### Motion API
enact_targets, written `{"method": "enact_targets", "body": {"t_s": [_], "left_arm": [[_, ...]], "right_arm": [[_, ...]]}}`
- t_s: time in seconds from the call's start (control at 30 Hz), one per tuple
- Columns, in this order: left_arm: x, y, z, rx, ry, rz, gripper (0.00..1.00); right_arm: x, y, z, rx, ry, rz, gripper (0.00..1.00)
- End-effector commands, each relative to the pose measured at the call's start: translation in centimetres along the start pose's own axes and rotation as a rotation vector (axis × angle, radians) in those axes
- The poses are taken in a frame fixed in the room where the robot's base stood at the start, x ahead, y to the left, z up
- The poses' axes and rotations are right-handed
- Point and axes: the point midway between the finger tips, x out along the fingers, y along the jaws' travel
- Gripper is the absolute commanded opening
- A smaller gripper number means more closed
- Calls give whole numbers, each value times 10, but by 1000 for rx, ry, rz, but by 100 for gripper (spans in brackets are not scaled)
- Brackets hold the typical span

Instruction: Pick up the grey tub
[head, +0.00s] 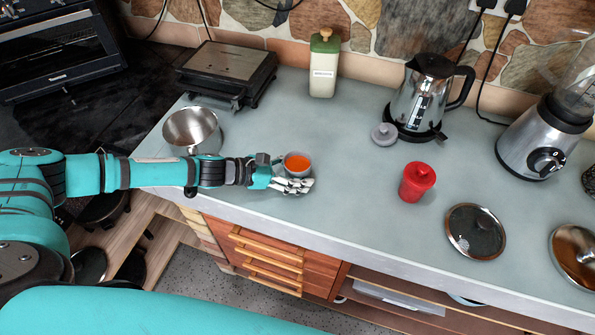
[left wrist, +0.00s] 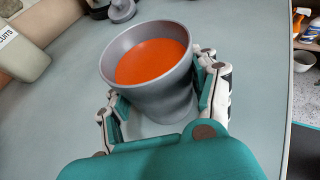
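The grey tub (head: 297,168) is a small round cup with orange contents, near the counter's front edge in the head view. It fills the middle of the left wrist view (left wrist: 165,95), its open top facing up. My left gripper (head: 292,184) is at the tub, its fingers on the near side of it in the head view. In the left wrist view the fingers of my left gripper (left wrist: 165,108) are on both sides of the tub. I cannot tell whether both press on it. My right gripper is not in view.
A metal pot (head: 192,128) stands left of the tub. A red canister (head: 417,182), a grey lid-like piece (head: 384,134), a kettle (head: 418,100) and a pan lid (head: 475,232) are to the right. A biscuit jar (head: 324,65) stands behind. The counter (head: 350,210) between tub and canister is clear.

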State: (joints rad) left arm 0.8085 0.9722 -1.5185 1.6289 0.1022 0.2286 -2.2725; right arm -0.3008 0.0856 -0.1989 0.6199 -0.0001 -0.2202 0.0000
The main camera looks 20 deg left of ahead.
Motion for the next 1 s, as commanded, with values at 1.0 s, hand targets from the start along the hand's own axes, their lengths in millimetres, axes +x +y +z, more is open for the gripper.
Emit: {"method": "enact_targets", "body": {"t_s": [1.0], "left_arm": [[-8,1,20,3,-3,0,18]], "right_arm": [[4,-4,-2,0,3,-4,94]]}}
